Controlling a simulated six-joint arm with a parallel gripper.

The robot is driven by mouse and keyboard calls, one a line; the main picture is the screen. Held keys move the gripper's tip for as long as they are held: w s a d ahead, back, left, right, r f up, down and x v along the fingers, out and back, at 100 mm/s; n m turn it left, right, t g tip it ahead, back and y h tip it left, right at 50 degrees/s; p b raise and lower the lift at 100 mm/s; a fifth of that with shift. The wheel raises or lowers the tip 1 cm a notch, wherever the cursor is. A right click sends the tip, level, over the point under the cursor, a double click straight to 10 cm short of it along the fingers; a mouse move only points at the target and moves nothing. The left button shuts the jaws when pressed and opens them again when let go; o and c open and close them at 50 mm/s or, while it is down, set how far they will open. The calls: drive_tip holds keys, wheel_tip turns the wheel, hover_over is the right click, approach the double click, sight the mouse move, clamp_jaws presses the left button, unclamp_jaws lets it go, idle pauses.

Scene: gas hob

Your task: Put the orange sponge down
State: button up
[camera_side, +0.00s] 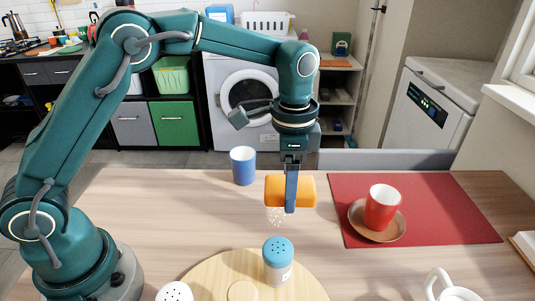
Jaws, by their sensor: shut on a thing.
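The orange sponge (305,191) is held across my gripper (290,206), which is shut on it. One blue-grey finger shows in front of the sponge; the other finger is hidden behind it. The sponge appears to be above the wooden table (150,211), though its exact height is hard to tell. A patch of small pale specks (274,216) shows on the table just below the sponge.
A blue cup (243,166) stands behind and left. A blue-topped shaker (278,262) stands on a round wooden board (216,273) in front. A red mat (456,210) at right bears a red cup (382,207) on a saucer (366,231). A white jug (452,292) is front right.

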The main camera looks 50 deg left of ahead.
wheel_tip(320, 180, up, 5)
drive_tip(key=shift+f, duration=0.15)
drive_tip(key=shift+a+r+n, duration=0.2)
drive_tip(key=shift+a+n, duration=0.1)
drive_tip(key=shift+a, duration=0.3)
drive_tip(key=a+n, duration=0.5)
drive_tip(key=a, duration=0.5)
drive_tip(key=n, duration=1.3)
hover_over(153, 191)
wheel_tip(153, 191, down, 9)
drive_tip(key=shift+f, duration=2.1)
drive_tip(key=shift+f, duration=0.25)
